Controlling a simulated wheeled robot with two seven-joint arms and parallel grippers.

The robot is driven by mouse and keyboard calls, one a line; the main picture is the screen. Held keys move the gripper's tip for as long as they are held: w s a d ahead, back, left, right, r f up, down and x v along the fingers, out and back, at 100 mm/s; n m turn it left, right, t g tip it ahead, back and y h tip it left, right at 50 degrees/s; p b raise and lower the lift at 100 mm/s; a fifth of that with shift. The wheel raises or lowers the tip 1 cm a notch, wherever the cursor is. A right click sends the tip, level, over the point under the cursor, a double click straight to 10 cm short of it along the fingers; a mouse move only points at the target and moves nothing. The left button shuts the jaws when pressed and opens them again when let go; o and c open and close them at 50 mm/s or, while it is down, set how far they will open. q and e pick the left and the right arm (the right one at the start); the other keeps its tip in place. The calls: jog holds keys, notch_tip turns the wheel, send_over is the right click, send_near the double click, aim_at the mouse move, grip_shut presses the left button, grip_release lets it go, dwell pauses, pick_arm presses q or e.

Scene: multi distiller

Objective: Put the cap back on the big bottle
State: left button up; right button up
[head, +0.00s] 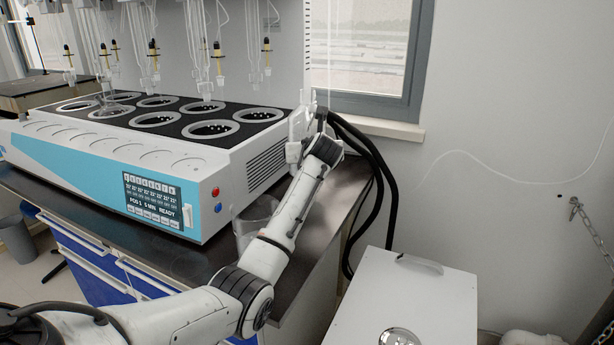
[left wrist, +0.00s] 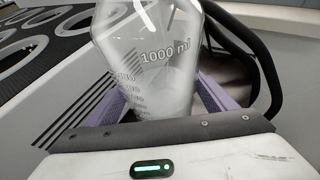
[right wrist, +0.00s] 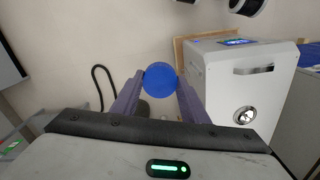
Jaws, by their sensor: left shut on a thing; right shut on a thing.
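The big clear glass bottle (left wrist: 152,75), marked 1000 ml, stands between the purple fingers of my left gripper (left wrist: 160,98), which is shut on it. The bottle's top is cut off by the frame edge, so its mouth is hidden. My right gripper (right wrist: 160,83) is shut on the round blue cap (right wrist: 160,76), held between its fingertips. The cap and my right gripper are not seen in the head view.
The distiller (head: 190,190), with several round wells and hanging glassware, fills the counter (head: 160,258). A clear glass container (head: 250,225) stands on the counter, partly behind my left arm. Black hoses (head: 375,160) hang by the wall. A white box (head: 405,295) stands at the lower right.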

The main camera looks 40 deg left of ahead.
dwell(0.3)
pick_arm(q)
notch_tip(320, 180, down, 5)
jog(key=shift+f+b, duration=0.1)
jog(key=shift+b, duration=0.55)
pick_arm(e)
jog(key=shift+f, duration=0.7)
jog(key=shift+r, duration=0.15)
pick_arm(q)
jog(key=o, duration=2.1)
jog(key=shift+f, duration=0.2)
jog(key=shift+c, duration=0.2)
jog(key=shift+d+r, duration=0.1)
jog(key=shift+r, duration=0.05)
jog(key=p+v, duration=0.2)
jog(key=v, duration=1)
jog(key=shift+p, duration=0.3)
pick_arm(e)
notch_tip(320, 180, up, 2)
jog(key=shift+r, duration=0.15)
